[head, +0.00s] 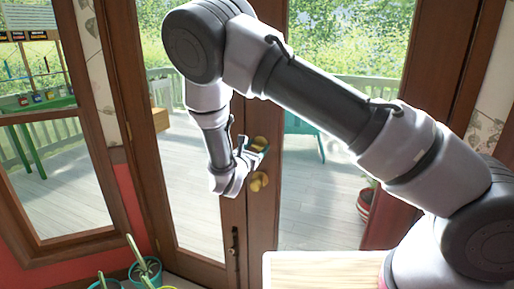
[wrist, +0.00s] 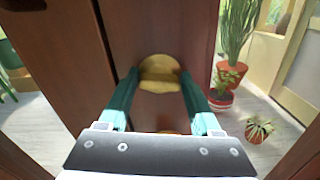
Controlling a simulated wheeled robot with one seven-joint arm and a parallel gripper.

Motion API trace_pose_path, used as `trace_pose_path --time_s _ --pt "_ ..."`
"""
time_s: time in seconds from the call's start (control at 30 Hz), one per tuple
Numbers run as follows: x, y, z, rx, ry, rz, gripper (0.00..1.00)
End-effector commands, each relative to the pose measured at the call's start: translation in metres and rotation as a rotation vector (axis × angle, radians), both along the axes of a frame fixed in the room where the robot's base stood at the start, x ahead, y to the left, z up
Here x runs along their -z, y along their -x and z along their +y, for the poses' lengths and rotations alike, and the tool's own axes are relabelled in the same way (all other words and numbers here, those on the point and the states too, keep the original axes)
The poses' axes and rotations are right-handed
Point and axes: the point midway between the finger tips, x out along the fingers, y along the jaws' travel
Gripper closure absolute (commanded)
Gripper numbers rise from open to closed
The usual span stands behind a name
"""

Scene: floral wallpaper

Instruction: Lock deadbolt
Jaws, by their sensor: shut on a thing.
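The brass deadbolt (head: 261,142) is the upper of two round brass fittings on the brown wooden door. It also shows in the wrist view as a brass disc (wrist: 160,73) between my fingertips. My gripper (head: 257,152) is at the deadbolt, with one teal finger on each side, shut on it. Its turn piece is not clearly visible between the fingers. The brass knob (head: 259,181) sits just below my gripper. In the wrist view only a sliver of a lower brass part (wrist: 168,132) shows above the gripper body.
The door has glass panes, with a deck and railing (head: 355,88) beyond. A wooden-topped surface (head: 320,270) is at the front. Potted plants (head: 146,270) stand at the lower left. In the wrist view, potted plants (wrist: 232,75) stand to the right of the door edge.

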Motion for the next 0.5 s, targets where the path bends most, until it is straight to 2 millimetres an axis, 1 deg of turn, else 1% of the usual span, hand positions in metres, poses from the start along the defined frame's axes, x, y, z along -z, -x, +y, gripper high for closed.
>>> trace_pose_path --time_s 0.5 --pt "0.0017 0.0010 -0.0018 0.000 -0.450 -0.161 0.91"
